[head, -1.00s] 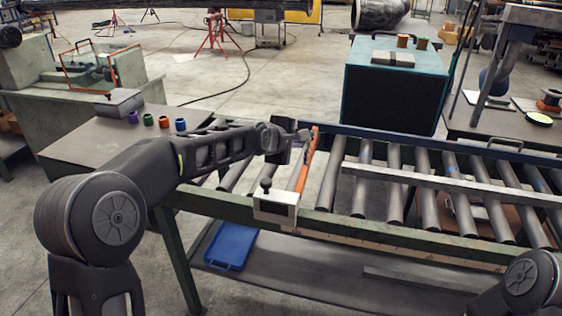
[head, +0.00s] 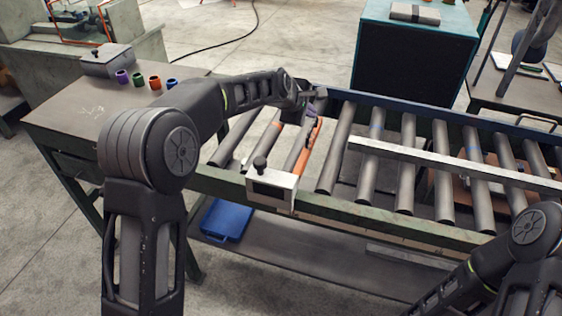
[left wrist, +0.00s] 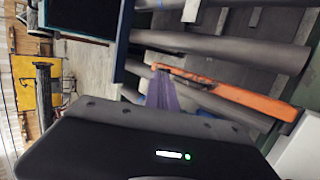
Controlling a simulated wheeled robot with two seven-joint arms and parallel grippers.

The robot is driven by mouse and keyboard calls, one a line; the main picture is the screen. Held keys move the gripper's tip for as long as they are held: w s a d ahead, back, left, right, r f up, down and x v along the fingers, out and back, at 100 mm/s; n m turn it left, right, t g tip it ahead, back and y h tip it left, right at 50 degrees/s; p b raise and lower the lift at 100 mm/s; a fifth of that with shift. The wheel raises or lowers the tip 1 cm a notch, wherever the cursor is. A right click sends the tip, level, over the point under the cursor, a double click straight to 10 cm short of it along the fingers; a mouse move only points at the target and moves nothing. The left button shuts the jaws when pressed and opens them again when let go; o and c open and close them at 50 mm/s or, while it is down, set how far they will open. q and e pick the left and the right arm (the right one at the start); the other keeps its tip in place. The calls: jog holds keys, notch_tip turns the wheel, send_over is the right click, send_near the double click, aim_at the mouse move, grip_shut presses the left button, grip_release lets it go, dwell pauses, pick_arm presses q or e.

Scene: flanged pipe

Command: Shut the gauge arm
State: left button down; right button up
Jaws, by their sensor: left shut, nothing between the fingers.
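The gauge arm is an orange bar (head: 307,146) that lies across the conveyor, roughly in line with the rollers, from near the far rail to a white box with a dark knob (head: 271,189) on the near rail. In the left wrist view the orange bar (left wrist: 228,96) runs from upper middle to lower right, near the white box (left wrist: 300,150). My left gripper (head: 320,100) is shut and empty near the bar's far end. I cannot tell whether it touches the bar. My right arm shows at lower right, but its gripper is out of view.
The conveyor's rollers (head: 372,165) and a grey rail (head: 455,165) lie to the right. A side table (head: 75,110) at left holds several coloured rings and a grey box (head: 107,60). A teal cabinet (head: 415,55) stands behind. A blue case (head: 226,220) lies on the shelf below.

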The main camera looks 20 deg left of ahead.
pick_arm(q)
jog(key=shift+w+f+b, duration=0.2)
jog(key=shift+w+f, duration=0.15)
jog(key=shift+f, duration=0.25)
jog(key=shift+w+f+b, duration=0.2)
jog(key=shift+w+f, duration=0.1)
jog(key=shift+f, duration=0.3)
pick_arm(e)
jog(key=shift+w+f, duration=0.45)
jog(key=shift+f, duration=0.05)
